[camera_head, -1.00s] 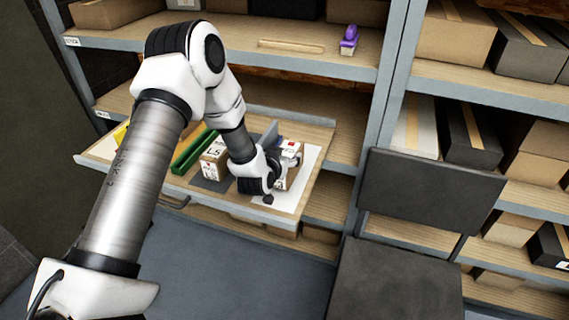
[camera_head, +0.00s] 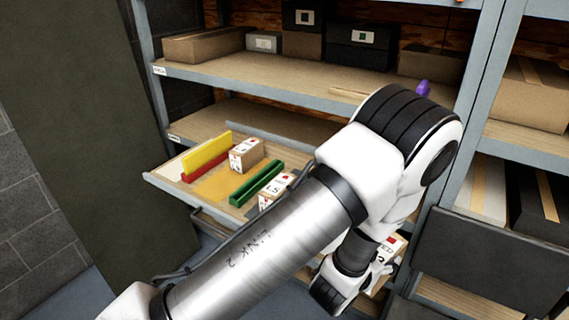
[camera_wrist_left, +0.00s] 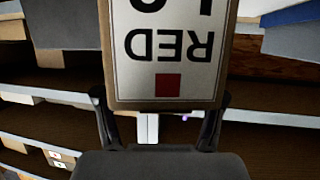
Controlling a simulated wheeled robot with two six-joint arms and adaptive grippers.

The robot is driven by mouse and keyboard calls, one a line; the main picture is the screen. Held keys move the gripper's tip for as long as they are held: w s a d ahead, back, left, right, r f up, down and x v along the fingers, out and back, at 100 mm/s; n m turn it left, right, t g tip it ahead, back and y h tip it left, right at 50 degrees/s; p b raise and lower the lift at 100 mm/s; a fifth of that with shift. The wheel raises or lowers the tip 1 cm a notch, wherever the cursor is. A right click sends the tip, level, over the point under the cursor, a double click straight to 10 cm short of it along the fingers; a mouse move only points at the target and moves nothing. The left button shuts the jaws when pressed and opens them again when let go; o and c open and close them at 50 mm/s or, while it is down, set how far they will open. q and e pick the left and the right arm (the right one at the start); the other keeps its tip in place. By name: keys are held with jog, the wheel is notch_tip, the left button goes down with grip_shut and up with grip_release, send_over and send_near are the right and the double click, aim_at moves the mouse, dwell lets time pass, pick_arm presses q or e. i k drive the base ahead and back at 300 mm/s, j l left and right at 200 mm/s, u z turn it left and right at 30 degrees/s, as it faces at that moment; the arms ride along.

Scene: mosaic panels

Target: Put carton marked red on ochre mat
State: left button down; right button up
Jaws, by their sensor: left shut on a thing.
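The carton marked RED (camera_head: 391,246) is in my left gripper (camera_head: 380,268), to the right of the pull-out tray and partly hidden by my arm. In the left wrist view the carton (camera_wrist_left: 168,50) fills the upper middle, its word RED upside down above a red square, between the two dark fingers (camera_wrist_left: 160,118). The ochre mat (camera_head: 218,186) lies on the left part of the tray, between a red-and-yellow divider and a green bar. Another carton (camera_head: 247,155) stands by the mat's back edge. My right gripper is not in view.
The tray (camera_head: 160,178) sticks out from the shelf. The green bar (camera_head: 257,184) stands between the ochre mat and a carton marked L5 (camera_head: 274,189). The yellow divider (camera_head: 207,152) rises left of the mat. The mat's front part is bare.

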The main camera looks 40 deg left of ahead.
aim_at(219, 186)
jog(key=j+u, duration=0.1)
jog(key=u, duration=0.75)
jog(key=j+u, duration=0.15)
jog(key=u, duration=0.65)
jog(key=i+j+u, duration=0.15)
jog(key=u, duration=0.2)
jog(key=i+j+u, duration=0.1)
jog(key=u, duration=0.25)
jog(key=i+z, duration=0.25)
jog(key=z, duration=0.2)
jog(key=i+z, duration=0.25)
jog(key=z, duration=0.15)
jog(key=i+j+z, duration=0.15)
jog(key=z, duration=0.3)
jog(key=i, duration=0.1)
